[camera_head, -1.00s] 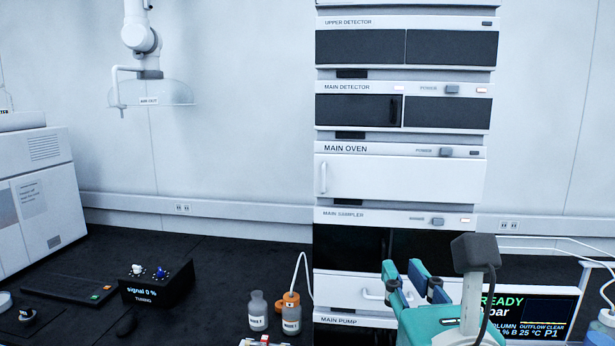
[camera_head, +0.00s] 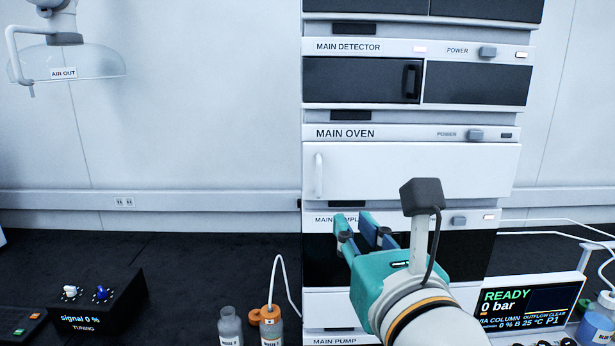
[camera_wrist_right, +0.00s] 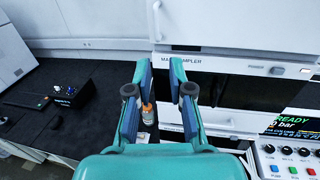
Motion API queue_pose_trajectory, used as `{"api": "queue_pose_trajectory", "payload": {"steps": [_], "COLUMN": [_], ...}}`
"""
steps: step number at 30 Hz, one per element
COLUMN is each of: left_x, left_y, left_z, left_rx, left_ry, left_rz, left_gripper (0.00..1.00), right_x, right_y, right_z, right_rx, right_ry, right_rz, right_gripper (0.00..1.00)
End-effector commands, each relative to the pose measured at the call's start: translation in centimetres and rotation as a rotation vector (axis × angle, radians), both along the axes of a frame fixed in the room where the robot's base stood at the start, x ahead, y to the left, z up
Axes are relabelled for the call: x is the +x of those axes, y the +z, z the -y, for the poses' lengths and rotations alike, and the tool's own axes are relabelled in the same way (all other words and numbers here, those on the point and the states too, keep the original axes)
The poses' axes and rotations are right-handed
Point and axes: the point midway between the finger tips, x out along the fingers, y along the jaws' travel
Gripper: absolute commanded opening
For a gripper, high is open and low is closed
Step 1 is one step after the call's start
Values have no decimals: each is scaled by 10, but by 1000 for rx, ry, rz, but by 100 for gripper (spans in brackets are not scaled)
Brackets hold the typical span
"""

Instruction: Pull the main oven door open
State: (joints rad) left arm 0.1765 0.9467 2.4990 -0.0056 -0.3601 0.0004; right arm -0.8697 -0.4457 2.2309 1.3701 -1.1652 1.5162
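The main oven (camera_head: 345,133) is in the middle of the instrument stack in the head view. Its white door (camera_head: 440,165) looks closed, with a vertical white handle (camera_head: 319,176) at its left edge. My right gripper (camera_head: 352,222) is teal with blue fingers, open and empty. In the head view it shows below and to the right of the handle, over the main sampler front. In the right wrist view the fingers (camera_wrist_right: 158,75) are spread apart, and the handle (camera_wrist_right: 157,20) shows above them. My left gripper is not in view.
The main detector (camera_head: 360,80) is above the oven, and the dark-fronted main sampler (camera_head: 468,255) below. Bottles (camera_head: 271,328) stand left of the stack's base. A tuning box (camera_head: 98,300) is on the dark bench, and a READY screen (camera_head: 530,305) at right.

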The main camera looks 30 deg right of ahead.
Motion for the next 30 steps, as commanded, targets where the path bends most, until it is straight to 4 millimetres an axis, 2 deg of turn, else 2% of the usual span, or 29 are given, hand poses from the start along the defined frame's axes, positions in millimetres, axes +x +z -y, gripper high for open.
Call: {"api": "queue_pose_trajectory", "payload": {"steps": [8,21,25,30], "left_x": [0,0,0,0], "left_y": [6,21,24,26], "left_z": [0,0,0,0], "left_rx": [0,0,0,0], "left_ry": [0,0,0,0], "left_rz": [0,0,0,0], "left_gripper": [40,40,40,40], "right_x": [40,129,147,161], "right_y": [0,-1,0,-1], "right_z": [5,25,30,32], "right_rx": [-3,-3,-2,-1], "right_ry": [10,19,21,23], "right_rz": [-6,-7,-5,-3], "right_gripper": [21,21,21,21]}}
